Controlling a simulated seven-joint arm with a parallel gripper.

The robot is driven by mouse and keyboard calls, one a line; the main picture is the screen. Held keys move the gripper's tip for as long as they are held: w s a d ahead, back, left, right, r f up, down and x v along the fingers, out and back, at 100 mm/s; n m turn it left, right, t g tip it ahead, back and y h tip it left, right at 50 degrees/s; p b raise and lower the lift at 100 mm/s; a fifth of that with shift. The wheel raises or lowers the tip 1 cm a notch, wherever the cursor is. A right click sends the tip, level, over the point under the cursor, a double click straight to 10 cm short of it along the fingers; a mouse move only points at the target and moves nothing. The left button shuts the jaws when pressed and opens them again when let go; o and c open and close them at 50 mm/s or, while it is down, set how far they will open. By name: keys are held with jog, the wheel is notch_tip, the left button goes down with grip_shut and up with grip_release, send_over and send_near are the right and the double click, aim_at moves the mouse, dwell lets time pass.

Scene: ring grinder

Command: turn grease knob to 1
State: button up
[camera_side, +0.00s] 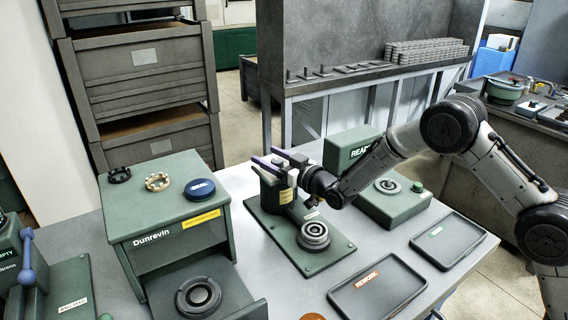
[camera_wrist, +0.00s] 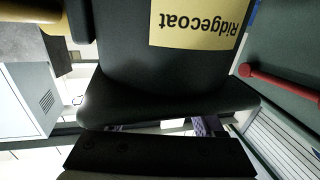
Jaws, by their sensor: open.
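My gripper (camera_side: 270,162) is at the top of a green post-shaped machine (camera_side: 272,200) on a flat green base, in the middle of the side view. Its two purple-tipped fingers are apart and hold nothing that I can make out. In the wrist view the dark machine body with a yellow "Ridgecoat" label (camera_wrist: 198,22), upside down, fills the upper middle. Bits of the purple fingers (camera_wrist: 162,125) show just under it. I cannot pick out the grease knob or its numbers in either view; the gripper may cover it.
A ring stack (camera_side: 314,235) sits on the machine's base, in front of the post. A "Dunrevin" box (camera_side: 165,235) stands to the left, with rings on top. A "REWORK" tray (camera_side: 345,305) and another tray (camera_side: 448,240) lie to the right. A red bar (camera_wrist: 280,80) shows in the wrist view.

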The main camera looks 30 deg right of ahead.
jog(key=v, duration=1.3)
jog(key=shift+s, duration=0.15)
jog(key=shift+d+r, duration=0.1)
